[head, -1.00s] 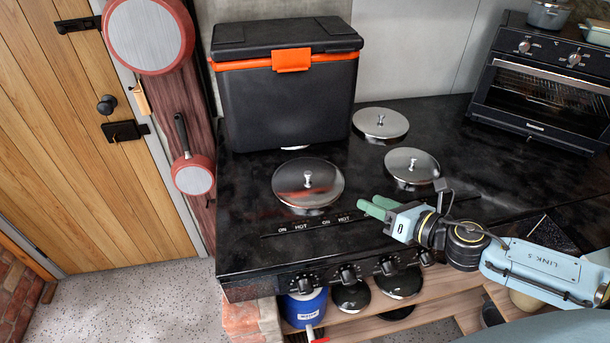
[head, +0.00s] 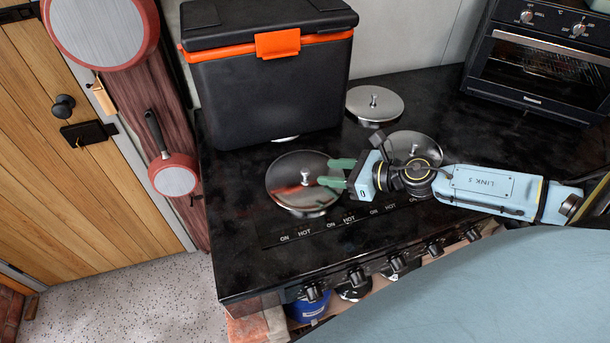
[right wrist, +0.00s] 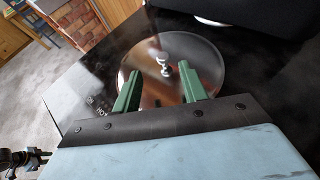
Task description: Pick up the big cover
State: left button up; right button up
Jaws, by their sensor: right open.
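The big cover (head: 285,187), a round shiny metal lid with a small upright knob, lies flat on the black stove top at the front left. In the right wrist view the cover (right wrist: 205,55) lies ahead, its knob between the lines of the two fingers. My right gripper (head: 324,172) is open and empty, its green fingers reaching over the cover's right side, pointing at the knob. The fingertips (right wrist: 160,76) seem just short of the knob; whether they touch the cover is unclear. My left gripper is out of view.
A black cool box (head: 268,90) with an orange latch stands behind the cover. Two smaller metal lids lie at the back (head: 375,103) and right (head: 420,145), the latter partly behind my arm. A toaster oven (head: 535,65) stands at the back right. Knobs line the stove's front.

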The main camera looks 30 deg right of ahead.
aim_at(307, 171)
jog(key=x, duration=0.2)
jog(key=shift+w+a+p, duration=0.15)
jog(key=shift+w+p, duration=0.15)
jog(key=shift+w, duration=0.05)
jog(key=shift+w+a+f, duration=0.3)
jog(key=shift+w+f, duration=0.1)
jog(key=shift+w, duration=0.05)
jog(key=shift+d+f+x, duration=0.1)
jog(key=shift+x, duration=1.1)
jog(key=shift+d+f+x, duration=0.1)
jog(key=shift+f+x, duration=0.05)
jog(key=shift+x, duration=1)
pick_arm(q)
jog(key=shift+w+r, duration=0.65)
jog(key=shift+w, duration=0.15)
pick_arm(e)
jog(key=shift+c, duration=0.3)
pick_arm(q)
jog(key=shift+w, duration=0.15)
pick_arm(e)
grip_shut()
